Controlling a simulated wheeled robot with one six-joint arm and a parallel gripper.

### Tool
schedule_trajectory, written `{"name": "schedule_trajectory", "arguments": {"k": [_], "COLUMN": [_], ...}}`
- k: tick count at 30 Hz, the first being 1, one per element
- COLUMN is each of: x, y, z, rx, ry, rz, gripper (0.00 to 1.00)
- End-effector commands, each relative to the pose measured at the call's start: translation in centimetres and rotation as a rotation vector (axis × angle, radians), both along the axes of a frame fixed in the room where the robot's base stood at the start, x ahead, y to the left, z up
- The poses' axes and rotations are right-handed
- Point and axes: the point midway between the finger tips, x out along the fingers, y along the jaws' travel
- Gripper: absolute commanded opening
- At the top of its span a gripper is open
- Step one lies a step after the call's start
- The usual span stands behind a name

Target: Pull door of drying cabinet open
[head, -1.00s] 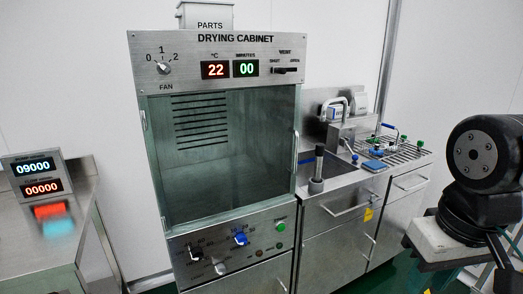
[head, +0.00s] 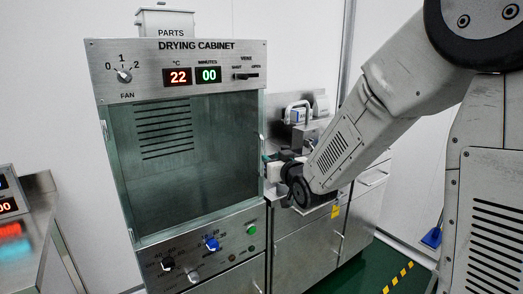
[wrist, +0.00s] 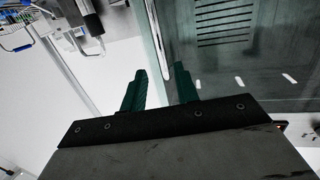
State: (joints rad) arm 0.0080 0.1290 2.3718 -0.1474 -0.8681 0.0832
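The drying cabinet (head: 175,66) stands at the left centre of the head view. Its glass door (head: 180,185) looks closed. My gripper (head: 267,161) is at the door's right edge, where the slim upright handle is, and partly covers that edge. In the wrist view, two green fingers (wrist: 162,84) stand apart with a gap between them. The glass door (wrist: 215,60) lies behind and to the right, and its edge runs down toward the gap. I cannot tell whether either finger touches the handle.
A steel sink unit (head: 302,250) stands right of the cabinet, partly hidden behind my arm. A parts box (head: 168,22) sits on top of the cabinet.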

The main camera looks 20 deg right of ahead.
Motion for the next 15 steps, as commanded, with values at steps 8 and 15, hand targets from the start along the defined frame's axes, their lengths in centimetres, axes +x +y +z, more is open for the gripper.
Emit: {"name": "schedule_trajectory", "arguments": {"k": [8, 15], "x": [2.4, 6.2], "y": [0.5, 1.0], "z": [0.1, 0.1], "rx": [0.012, 0.012], "ry": [-0.068, -0.067], "rz": [0.014, 0.014], "gripper": [0.30, 0.30]}}
